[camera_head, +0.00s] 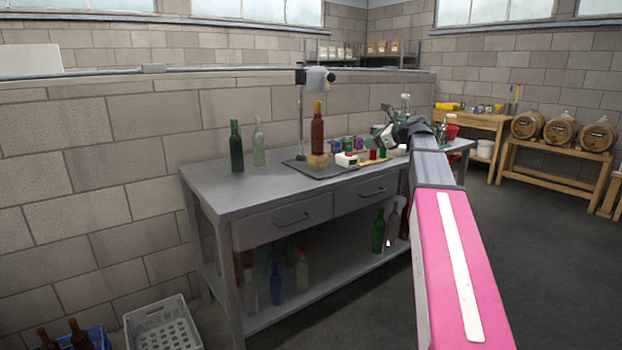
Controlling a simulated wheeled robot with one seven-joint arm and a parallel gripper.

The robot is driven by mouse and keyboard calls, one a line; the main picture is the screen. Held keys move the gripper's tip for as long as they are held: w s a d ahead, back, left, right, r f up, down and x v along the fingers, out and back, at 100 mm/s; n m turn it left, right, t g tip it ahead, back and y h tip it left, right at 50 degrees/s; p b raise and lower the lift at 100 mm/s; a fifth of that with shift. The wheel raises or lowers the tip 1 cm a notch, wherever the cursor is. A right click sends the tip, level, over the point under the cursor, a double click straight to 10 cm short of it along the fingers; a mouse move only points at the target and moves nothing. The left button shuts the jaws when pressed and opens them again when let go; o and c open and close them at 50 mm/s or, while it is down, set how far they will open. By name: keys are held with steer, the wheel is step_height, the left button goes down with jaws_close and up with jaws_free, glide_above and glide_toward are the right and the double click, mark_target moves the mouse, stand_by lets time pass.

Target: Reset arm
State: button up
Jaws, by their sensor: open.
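My arm reaches from the lower right over the right part of the grey metal workbench (235,190). My gripper (393,122) is at its far end, small and dark, above the back right of the bench top. It is open, and I see nothing held in it. A green and white item shows right beside it; I cannot tell whether they touch. My arm hides part of the bench's right end.
A brown bottle (317,136) stands under a bench stand (300,110). A dark green bottle (236,150) and a clear bottle (258,146) stand at the left. A grey crate (163,325) is on the floor. Barrels (563,131) sit at the right; floor before them is clear.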

steer(key=s+a+f+n+g+h, duration=0.2)
steer(key=s+f+n, duration=0.2)
steer(key=f, duration=0.6)
steer(key=s+a+f+n+g+h, duration=0.1)
steer(key=s+f+n+g, duration=0.2)
steer(key=f, duration=0.8)
steer(key=s+a+f+n+h, duration=0.2)
steer(key=s+f+n, duration=0.25)
steer(key=f, duration=0.55)
steer(key=s+f+n+g+h, duration=0.4)
steer(key=s+f+n, duration=0.7)
steer(key=s+f, duration=0.6)
steer(key=shift+s+d+f+g+h, duration=0.4)
steer(key=shift+s+d+h, duration=0.1)
steer(key=shift+s, duration=0.3)
steer(key=shift+n, duration=0.25)
